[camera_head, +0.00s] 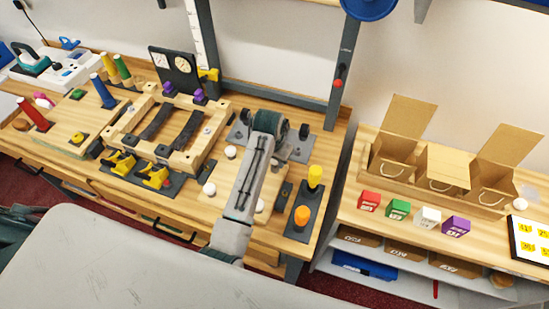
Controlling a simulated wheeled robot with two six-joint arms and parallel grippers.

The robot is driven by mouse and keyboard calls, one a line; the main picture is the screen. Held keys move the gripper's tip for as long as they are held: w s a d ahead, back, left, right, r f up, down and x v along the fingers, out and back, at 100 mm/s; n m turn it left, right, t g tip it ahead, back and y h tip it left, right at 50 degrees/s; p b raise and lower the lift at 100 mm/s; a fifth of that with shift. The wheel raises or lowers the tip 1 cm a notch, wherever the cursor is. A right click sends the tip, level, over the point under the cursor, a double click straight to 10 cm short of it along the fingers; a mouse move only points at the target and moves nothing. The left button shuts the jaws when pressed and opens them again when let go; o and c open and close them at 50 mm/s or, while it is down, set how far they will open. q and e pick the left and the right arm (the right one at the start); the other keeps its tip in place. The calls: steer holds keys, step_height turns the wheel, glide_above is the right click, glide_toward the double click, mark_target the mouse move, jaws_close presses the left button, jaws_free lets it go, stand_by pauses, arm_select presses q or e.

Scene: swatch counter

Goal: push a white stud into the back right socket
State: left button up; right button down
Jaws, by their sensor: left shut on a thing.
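My left arm reaches over a pale wooden board (222,203) on the workbench. My left gripper (273,140) is at its far end, beyond the board's back right part. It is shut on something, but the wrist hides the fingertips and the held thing. A white stud (230,152) stands at the board's back left and another white stud (209,188) at its front left. A white round piece (259,205) shows at the front right, beside my forearm. The back right socket is hidden behind my arm. My right gripper is not in view.
A dark tray (300,150) lies behind the board, partly under my wrist. A dark holder (291,222) with yellow and orange knobs stands to the right. A wooden frame (204,149) with dark straps is to the left. A separate counter at right holds boxes and coloured blocks.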

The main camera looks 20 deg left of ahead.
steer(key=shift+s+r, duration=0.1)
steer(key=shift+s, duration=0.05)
arm_select(q)
steer(key=shift+f, duration=0.15)
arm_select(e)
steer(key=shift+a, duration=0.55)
arm_select(q)
steer(key=shift+f, duration=0.4)
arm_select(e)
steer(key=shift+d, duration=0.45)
arm_select(q)
steer(key=shift+f, duration=0.35)
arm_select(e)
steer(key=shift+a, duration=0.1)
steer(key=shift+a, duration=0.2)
arm_select(q)
steer(key=shift+f, duration=0.15)
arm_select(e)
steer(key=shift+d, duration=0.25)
